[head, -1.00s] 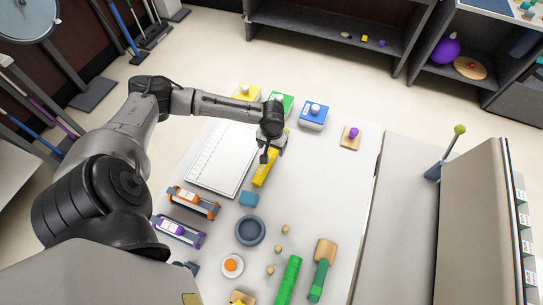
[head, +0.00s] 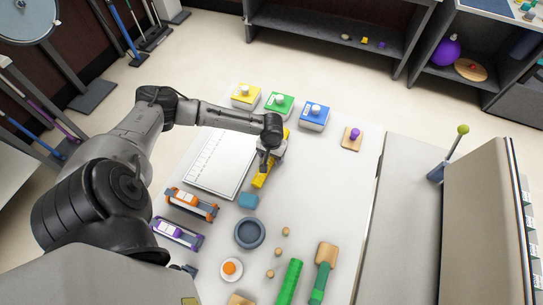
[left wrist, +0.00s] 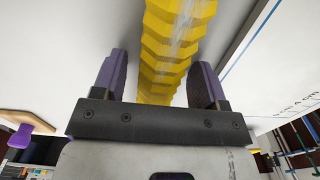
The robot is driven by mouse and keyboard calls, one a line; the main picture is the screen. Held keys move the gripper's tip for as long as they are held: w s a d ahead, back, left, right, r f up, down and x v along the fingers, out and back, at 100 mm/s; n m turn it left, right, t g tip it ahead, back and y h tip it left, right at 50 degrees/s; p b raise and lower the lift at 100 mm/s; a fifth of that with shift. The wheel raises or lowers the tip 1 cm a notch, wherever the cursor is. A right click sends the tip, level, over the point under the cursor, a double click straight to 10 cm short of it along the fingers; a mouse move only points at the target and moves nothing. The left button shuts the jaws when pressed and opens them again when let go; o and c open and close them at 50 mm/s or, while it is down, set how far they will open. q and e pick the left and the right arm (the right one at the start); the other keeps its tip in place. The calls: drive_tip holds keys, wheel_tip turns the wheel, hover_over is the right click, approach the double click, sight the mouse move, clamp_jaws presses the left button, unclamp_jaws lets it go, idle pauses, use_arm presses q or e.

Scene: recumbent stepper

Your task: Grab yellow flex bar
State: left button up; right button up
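The yellow flex bar (head: 259,182) lies on the white table beside the white ruled board, partly hidden under my left gripper (head: 267,166) in the head view. In the left wrist view the ribbed yellow bar (left wrist: 170,45) runs between the two purple-padded fingers of my left gripper (left wrist: 158,82). The fingers are apart, one on each side of the bar, with a visible gap on both sides. My left gripper is open and holds nothing. My right gripper is not in view.
The ruled white board (head: 220,160) lies left of the bar. Yellow (head: 243,97), green (head: 279,104) and blue (head: 314,117) boxes stand at the far edge. The table right of the bar is clear.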

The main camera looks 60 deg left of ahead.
use_arm(q)
drive_tip(key=c, duration=1)
drive_tip(key=shift+r, duration=0.1)
drive_tip(key=shift+c, duration=0.2)
